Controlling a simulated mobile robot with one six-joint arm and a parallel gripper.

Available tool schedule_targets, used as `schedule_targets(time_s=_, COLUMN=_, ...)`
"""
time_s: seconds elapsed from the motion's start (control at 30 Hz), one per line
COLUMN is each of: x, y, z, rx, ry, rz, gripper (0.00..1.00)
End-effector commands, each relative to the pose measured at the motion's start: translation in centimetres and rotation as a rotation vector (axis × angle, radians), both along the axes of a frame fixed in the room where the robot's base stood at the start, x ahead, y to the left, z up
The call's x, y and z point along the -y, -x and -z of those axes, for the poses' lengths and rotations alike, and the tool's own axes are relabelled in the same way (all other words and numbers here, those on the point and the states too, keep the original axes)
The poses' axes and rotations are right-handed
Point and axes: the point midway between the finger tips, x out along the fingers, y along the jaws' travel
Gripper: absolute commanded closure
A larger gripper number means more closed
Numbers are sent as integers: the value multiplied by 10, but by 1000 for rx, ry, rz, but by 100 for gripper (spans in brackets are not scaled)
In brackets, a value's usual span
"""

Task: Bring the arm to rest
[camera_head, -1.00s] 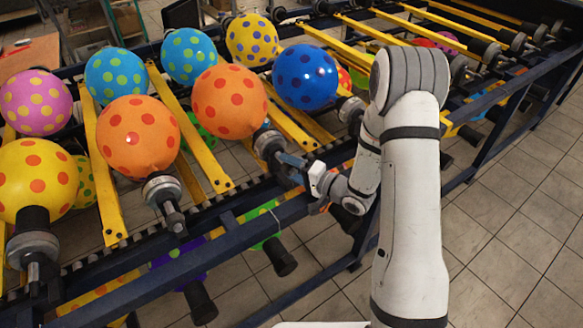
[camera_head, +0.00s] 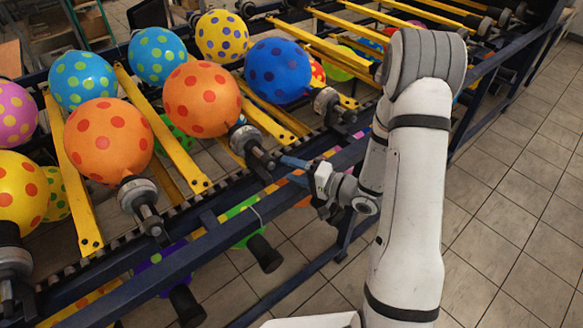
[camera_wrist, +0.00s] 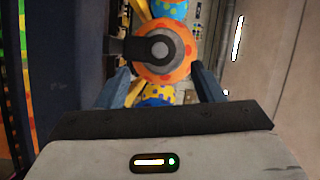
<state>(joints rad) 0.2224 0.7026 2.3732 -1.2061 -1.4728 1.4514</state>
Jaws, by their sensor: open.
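My arm reaches from the lower right toward the conveyor rack, bent at its grey joint. My gripper (camera_head: 287,162) is open and empty, near the outer end of the dark holder (camera_head: 253,150) of an orange balloon with red dots (camera_head: 201,99). In the wrist view the two blue-grey fingers of my gripper (camera_wrist: 161,70) stand apart. The round end of a dark holder (camera_wrist: 155,48) shows beyond them, in front of an orange balloon (camera_wrist: 172,73). I cannot tell the exact gap between fingertips and holder.
The dark blue rack rail (camera_head: 215,238) runs diagonally below my gripper. Several dotted balloons sit on the rack, including a blue one (camera_head: 278,70) and another orange one (camera_head: 107,140). Yellow bars (camera_head: 170,135) separate them. Tiled floor (camera_head: 500,225) is clear at the right.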

Motion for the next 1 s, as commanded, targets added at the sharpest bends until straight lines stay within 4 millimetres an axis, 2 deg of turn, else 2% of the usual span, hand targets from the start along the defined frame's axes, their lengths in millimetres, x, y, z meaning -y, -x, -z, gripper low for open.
schedule_targets(time_s=0.23, x=0, y=-1, z=0, rx=3, ry=8, rz=2, gripper=39)
schedule_targets(time_s=0.37, x=4, y=-10, z=-4, rx=40, ry=111, rz=37, gripper=39)
schedule_targets(time_s=0.47, x=14, y=-25, z=-11, rx=92, ry=293, rz=101, gripper=39)
schedule_targets(time_s=0.57, x=34, y=-39, z=-24, rx=139, ry=529, rz=183, gripper=39)
schedule_targets(time_s=0.7, x=68, y=-44, z=-48, rx=149, ry=835, rz=283, gripper=39)
schedule_targets(time_s=0.87, x=104, y=-24, z=-79, rx=83, ry=1122, rz=345, gripper=39)
schedule_targets(time_s=1.0, x=125, y=13, z=-104, rx=-28, ry=1304, rz=339, gripper=39)
